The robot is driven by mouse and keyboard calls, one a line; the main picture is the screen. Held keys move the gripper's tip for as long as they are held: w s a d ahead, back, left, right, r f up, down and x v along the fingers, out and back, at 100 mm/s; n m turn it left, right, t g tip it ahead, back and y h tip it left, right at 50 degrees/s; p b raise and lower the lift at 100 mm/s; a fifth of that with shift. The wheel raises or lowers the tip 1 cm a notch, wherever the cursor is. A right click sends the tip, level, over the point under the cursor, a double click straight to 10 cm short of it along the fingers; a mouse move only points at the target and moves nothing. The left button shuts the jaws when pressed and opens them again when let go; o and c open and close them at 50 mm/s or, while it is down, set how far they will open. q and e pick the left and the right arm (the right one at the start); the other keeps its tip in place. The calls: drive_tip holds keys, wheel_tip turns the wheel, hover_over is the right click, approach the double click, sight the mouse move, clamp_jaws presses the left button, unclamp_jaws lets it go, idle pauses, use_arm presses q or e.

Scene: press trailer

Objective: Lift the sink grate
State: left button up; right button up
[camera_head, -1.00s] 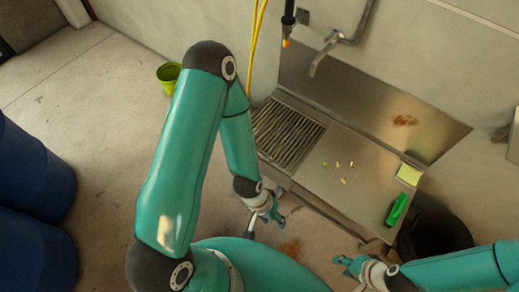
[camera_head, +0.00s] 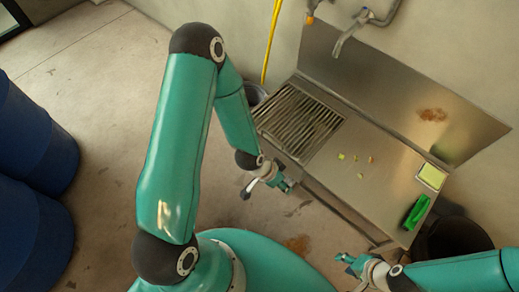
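The sink grate (camera_head: 299,122) is a set of grey metal bars lying flat over the basin at the left end of the steel sink counter (camera_head: 345,195). My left gripper (camera_head: 288,186) is below and left of the counter's front edge in the picture, apart from the grate. Its fingers look spread with nothing between them. My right gripper (camera_head: 343,261) is at the bottom, in front of the counter and far from the grate. Its fingers look apart and empty.
Several small yellowish scraps (camera_head: 362,159), a yellow-green sponge (camera_head: 431,176) and a green brush-like item (camera_head: 417,212) lie on the counter. A tap (camera_head: 350,33) hangs above. A black bin (camera_head: 456,238) stands right. Blue barrels (camera_head: 30,220) stand left; floor between is clear.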

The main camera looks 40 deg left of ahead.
use_arm(q)
drive_tip(key=w+a+f+m+t+y+b, duration=0.1)
drive_tip(key=w+a+f+m+t+b, duration=0.3)
drive_tip(key=w+a+f+m+b, duration=0.8)
drive_tip(key=m+t+y+b, duration=0.2)
drive_tip(key=m+t+b, duration=0.15)
drive_tip(key=b, duration=0.75)
approach(273, 137)
drive_tip(key=shift+g, duration=0.25)
drive_tip(key=b+x, duration=0.2)
drive_tip(key=x, duration=0.2)
drive_tip(key=b+x, duration=0.2)
drive_tip(key=x, duration=0.3)
drive_tip(key=shift+a+f, duration=0.1)
drive_tip(key=shift+a, duration=0.1)
drive_tip(key=shift+w+f+b, duration=0.35)
drive_tip(key=shift+w+b, duration=0.3)
clamp_jaws()
